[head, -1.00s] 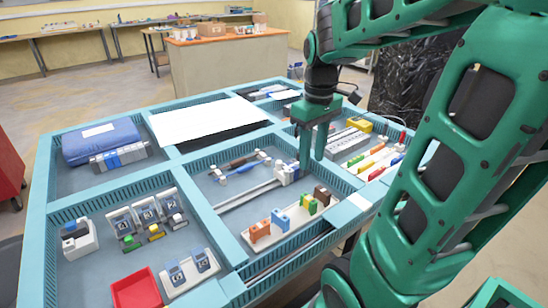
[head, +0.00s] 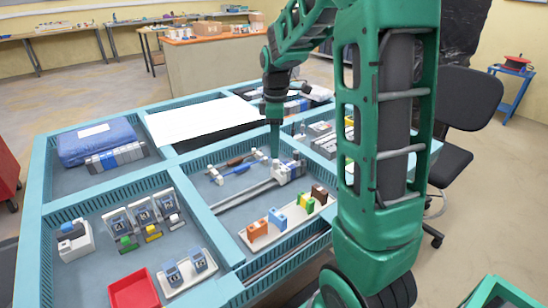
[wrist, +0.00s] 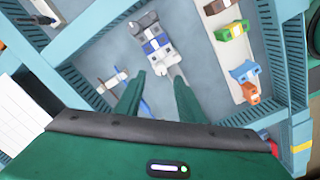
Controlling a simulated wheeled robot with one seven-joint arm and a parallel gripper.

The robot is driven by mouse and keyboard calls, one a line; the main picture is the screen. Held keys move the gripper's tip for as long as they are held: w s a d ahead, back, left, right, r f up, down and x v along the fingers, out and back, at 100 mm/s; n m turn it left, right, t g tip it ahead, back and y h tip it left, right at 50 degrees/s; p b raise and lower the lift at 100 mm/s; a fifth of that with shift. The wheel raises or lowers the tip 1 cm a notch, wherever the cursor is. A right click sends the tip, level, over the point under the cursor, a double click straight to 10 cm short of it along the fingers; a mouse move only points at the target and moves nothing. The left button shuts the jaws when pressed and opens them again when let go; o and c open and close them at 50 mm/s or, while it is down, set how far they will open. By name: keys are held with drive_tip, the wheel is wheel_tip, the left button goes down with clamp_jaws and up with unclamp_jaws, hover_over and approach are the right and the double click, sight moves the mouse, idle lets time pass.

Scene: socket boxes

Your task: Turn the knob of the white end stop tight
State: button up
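A metal rail (head: 243,195) lies slantwise in the middle compartment. A cluster of white, grey and blue blocks sits at its far right end. In the wrist view the rail (wrist: 176,73) meets a whitish block (wrist: 161,60) at the near side of the cluster, which looks like the white end stop; its knob is too small to make out. My gripper (wrist: 159,80) is open, with its two green fingers apart and nothing between them. In the head view my gripper (head: 274,152) points down above the compartment, beside the block cluster and apparently above it.
A tool with blue and white parts (head: 236,171) lies left of the cluster. A cream tray (head: 284,228) with orange, blue, green, yellow and brown blocks stands to the right. Light-blue dividers (head: 206,222) surround the compartment. A red bin (head: 134,290) is at the front left.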

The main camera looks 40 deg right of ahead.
sight(275, 161)
drive_tip(key=shift+f, duration=2.35)
clamp_jaws()
drive_tip(key=shift+d, duration=0.15)
